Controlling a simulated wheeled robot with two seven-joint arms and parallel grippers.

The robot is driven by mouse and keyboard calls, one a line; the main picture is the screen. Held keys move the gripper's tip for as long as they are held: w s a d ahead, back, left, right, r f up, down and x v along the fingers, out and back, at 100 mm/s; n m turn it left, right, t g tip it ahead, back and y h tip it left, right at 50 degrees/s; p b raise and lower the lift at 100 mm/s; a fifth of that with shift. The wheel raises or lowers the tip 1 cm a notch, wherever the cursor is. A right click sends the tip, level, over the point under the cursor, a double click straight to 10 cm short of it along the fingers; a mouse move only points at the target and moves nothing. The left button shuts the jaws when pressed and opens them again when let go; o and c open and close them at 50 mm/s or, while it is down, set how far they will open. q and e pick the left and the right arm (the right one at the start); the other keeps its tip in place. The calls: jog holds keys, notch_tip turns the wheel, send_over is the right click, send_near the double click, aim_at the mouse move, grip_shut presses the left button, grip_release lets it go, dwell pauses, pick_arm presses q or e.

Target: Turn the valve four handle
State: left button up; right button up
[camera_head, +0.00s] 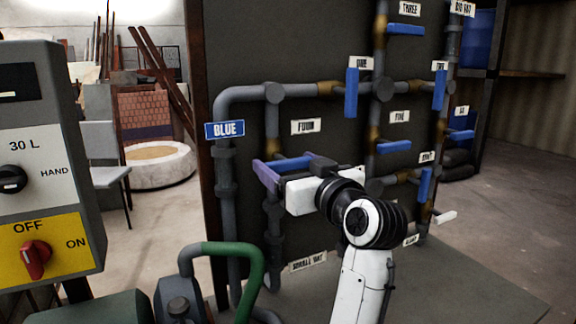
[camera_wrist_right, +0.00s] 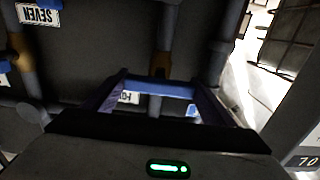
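The valve four handle is a blue bar (camera_head: 294,163) lying level on a grey pipe, below the label FOUR (camera_head: 306,126). My right gripper (camera_head: 266,176) reaches to it from the right, with a purple finger near the bar's left end. In the right wrist view the blue bar (camera_wrist_right: 163,88) spans crosswise between the two purple fingers of my right gripper (camera_wrist_right: 160,92), which are wide apart. I cannot tell whether the fingers touch the bar. The gripper's body hides part of the valve in the head view. My left gripper is not in view.
Other blue handles stand nearby: an upright one (camera_head: 352,92), one labelled THREE (camera_head: 405,29) and one below FIVE (camera_head: 394,147). A control box (camera_head: 45,170) with a red switch stands at left. A green pipe (camera_head: 240,255) rises in the lower foreground.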

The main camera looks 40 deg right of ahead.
jog(key=shift+c, duration=1.1)
